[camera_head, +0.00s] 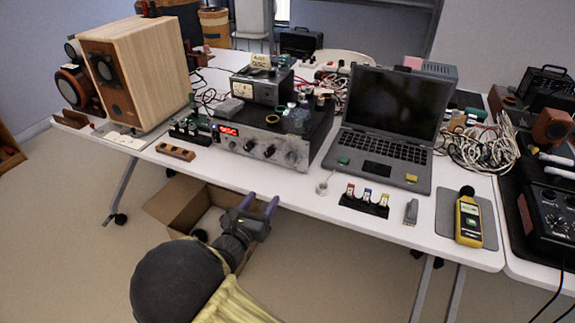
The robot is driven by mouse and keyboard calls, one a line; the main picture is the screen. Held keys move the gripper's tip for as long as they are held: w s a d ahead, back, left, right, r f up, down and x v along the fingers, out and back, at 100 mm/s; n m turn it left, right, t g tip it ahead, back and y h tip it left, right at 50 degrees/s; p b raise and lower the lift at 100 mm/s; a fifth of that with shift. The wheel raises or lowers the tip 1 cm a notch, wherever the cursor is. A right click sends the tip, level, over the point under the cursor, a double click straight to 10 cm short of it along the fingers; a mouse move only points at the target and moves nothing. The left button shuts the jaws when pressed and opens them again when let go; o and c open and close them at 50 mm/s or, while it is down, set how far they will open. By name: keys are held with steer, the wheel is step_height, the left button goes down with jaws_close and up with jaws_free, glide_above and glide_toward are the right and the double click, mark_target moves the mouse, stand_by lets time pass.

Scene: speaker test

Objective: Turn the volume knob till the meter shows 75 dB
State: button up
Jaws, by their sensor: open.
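An amplifier (292,142) with a dark top and silver front stands on the white table. Its front has a lit red display (228,131), too small to read surely, and a row of dark knobs (269,151). I cannot tell which one is the volume knob. A yellow handheld meter (468,222) with a black tip lies on a grey mat at the table's right; its reading is too small to make out. My gripper (261,203), with purple fingers, is open and empty in front of the table edge, below and apart from the amplifier's knobs.
A wooden speaker (150,75) stands at the left, a laptop (388,120) right of the amplifier. A wooden strip (175,152) and a small stand with coloured pieces (364,204) lie near the front edge. An open cardboard box (170,207) is below the table by my arm.

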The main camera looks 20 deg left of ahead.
mark_target(289, 161)
steer(key=shift+w, duration=0.1)
steer(key=w, duration=0.5)
steer(key=w+d+b, duration=0.1)
steer(key=w, duration=1.1)
steer(key=shift+w+d+b, duration=0.1)
steer(key=shift+d+b, duration=0.1)
steer(key=shift+b, duration=0.1)
steer(key=c, duration=1)
steer(key=shift+o, duration=0.2)
steer(key=shift+f+m+b, duration=0.2)
steer(key=shift+m+b, duration=0.7)
steer(key=shift+r+m+b, duration=0.15)
steer(key=shift+m+b, duration=0.3)
steer(key=shift+m, duration=0.25)
steer(key=o, duration=1)
steer(key=shift+c, duration=0.2)
